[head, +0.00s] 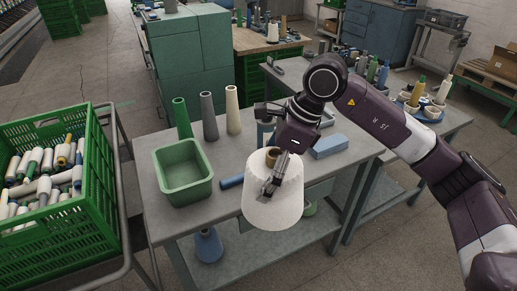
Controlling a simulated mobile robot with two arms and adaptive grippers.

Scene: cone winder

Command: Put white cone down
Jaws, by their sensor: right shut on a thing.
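A large white cone (273,205) of yarn hangs in my right gripper (272,184), at the front edge of the grey table. The gripper comes down from above and is shut on the cone near its top. The cone overlaps the table's front edge in the head view. I cannot tell whether its base touches anything. My left gripper is not in view.
On the grey table (233,204) stand a green tub (183,172), a green cone (182,118), a grey cone (209,116) and a beige cone (232,110). A blue box (329,146) lies to the right. A green crate (55,185) of bobbins stands left.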

